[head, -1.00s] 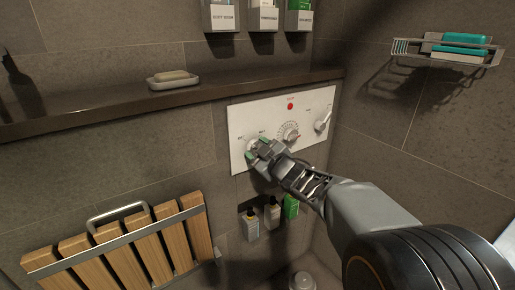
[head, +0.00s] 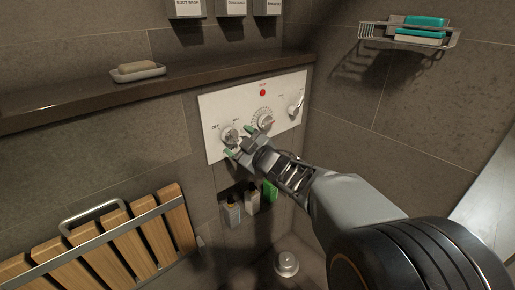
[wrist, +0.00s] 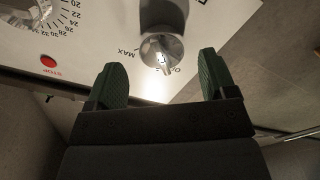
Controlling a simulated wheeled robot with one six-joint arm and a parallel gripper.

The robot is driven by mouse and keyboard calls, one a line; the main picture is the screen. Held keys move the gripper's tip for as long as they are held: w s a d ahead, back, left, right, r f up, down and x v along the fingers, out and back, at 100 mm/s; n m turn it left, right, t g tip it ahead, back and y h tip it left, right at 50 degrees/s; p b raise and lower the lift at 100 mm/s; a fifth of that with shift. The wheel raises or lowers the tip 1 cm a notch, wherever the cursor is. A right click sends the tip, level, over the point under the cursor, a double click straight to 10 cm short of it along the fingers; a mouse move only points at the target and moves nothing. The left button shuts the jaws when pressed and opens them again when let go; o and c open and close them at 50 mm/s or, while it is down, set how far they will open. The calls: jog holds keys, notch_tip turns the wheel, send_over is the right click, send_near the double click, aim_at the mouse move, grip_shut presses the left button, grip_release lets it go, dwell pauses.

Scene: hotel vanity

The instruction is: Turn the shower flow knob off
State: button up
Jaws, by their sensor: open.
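The white control panel (head: 213,103) is on the wall below the ledge. Its left knob (head: 229,135) is round and metallic. In the wrist view this knob (wrist: 160,48) has a raised grip, with "MAX" and a partly hidden label starting with "O" beside it. My gripper (head: 240,143) is open and empty, its green-padded fingers just to the lower right of the knob in the head view. In the wrist view my gripper (wrist: 161,80) points at the knob, which lies ahead of the gap between the fingertips; they look apart from it.
A numbered dial (head: 264,119), a red stop button (head: 263,93) and a right knob (head: 295,107) share the panel. Bottles (head: 252,201) stand in a niche below. A ledge (head: 100,103) with a soap dish (head: 138,73) is above; a slatted wooden seat (head: 130,245) is lower left.

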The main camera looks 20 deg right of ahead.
jog(key=p+v, duration=0.1)
jog(key=v, duration=0.9)
jog(key=shift+p, duration=0.4)
jog(key=shift+s+r, duration=0.1)
jog(key=shift+r, duration=0.15)
jog(key=w+d+r+m+g+h+p, duration=0.1)
jog(key=d+r+m+g+h+p, duration=0.3)
jog(key=r+m+h+p, duration=0.75)
jog(key=s+a+r+g+y+p, duration=0.2)
jog(key=s+a+g+y+p, duration=0.1)
jog(key=p, duration=0.5)
jog(key=s+a+r+n+g+y+p, duration=0.1)
jog(key=s+a+r+g+y+p, duration=0.1)
jog(key=s+a+g+p, duration=0.4)
jog(key=shift+s+r+g+y+p, duration=0.35)
jog(key=shift+s+y+p, duration=0.2)
jog(key=shift+s+p, duration=1)
jog(key=shift+w+d, duration=0.1)
jog(key=shift+w, duration=0.15)
